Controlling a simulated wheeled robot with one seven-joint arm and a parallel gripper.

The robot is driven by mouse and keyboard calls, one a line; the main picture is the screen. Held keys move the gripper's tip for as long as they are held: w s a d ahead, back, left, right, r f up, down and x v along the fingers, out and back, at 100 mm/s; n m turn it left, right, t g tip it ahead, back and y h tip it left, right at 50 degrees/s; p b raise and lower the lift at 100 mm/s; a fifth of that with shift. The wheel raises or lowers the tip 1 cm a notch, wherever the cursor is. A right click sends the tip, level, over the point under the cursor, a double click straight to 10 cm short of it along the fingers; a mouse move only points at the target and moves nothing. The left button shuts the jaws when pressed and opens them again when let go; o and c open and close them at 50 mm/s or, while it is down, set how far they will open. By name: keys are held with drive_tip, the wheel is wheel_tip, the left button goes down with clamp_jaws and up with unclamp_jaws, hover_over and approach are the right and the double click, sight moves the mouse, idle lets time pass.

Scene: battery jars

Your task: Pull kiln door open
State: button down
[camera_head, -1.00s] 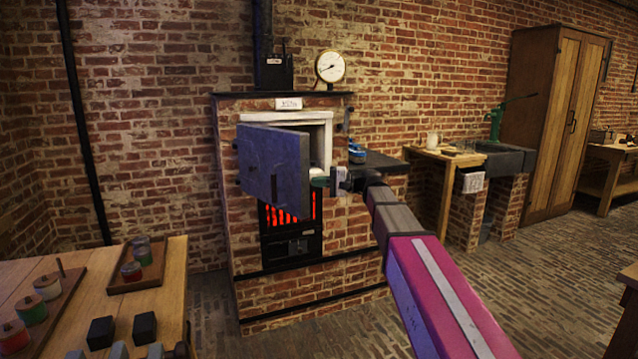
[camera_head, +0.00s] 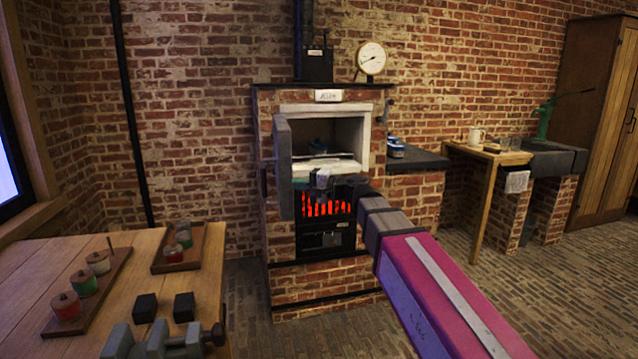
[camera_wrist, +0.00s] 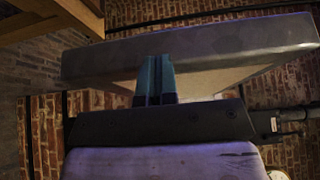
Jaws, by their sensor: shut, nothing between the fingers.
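The kiln (camera_head: 262,215) is a brick block with a white-framed chamber opening. Its grey door (camera_head: 284,165) is swung wide open to the left and shows nearly edge-on in the head view. The chamber mouth (camera_head: 325,125) is exposed, with a pale shelf and dark shapes inside. My gripper (camera_head: 312,182) is beside the door's inner side, low in front of the opening. In the wrist view, its teal fingers (camera_wrist: 155,75) are together and empty, close against the door slab (camera_wrist: 210,42). Whether they touch it is unclear.
A red-glowing firebox grate (camera_head: 326,204) lies below the chamber. A wooden table (camera_head: 130,260) with jar trays and dark blocks stands at the left. A dark side shelf (camera_head: 425,161) adjoins the kiln at the right.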

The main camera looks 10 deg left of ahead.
drive_tip(key=shift+s+a, duration=0.4)
drive_tip(key=shift+a, duration=0.4)
drive_tip(key=shift+s+a, duration=0.4)
drive_tip(key=shift+a, duration=0.4)
drive_tip(key=shift+d, duration=0.1)
approach(289, 185)
drive_tip(key=s+d, duration=0.3)
drive_tip(key=s, duration=0.1)
drive_tip(key=w+d+f+t+h, duration=0.15)
drive_tip(key=d+f+h, duration=0.45)
drive_tip(key=f, duration=0.6)
drive_tip(key=w+d+f+h, duration=0.2)
drive_tip(key=d+f+h, duration=0.1)
drive_tip(key=d+f, duration=0.75)
drive_tip(key=s+d+f+g+h, duration=0.1)
drive_tip(key=d+f+h, duration=0.3)
drive_tip(key=d+f, duration=0.6)
drive_tip(key=s+d+f+g+h, duration=0.1)
drive_tip(key=s+d+f+h, duration=0.3)
drive_tip(key=d+f, duration=0.5)
drive_tip(key=shift+s+d+f+n+g+h, duration=0.3)
drive_tip(key=shift+d+f+n+g+h, duration=0.15)
drive_tip(key=shift+d, duration=0.45)
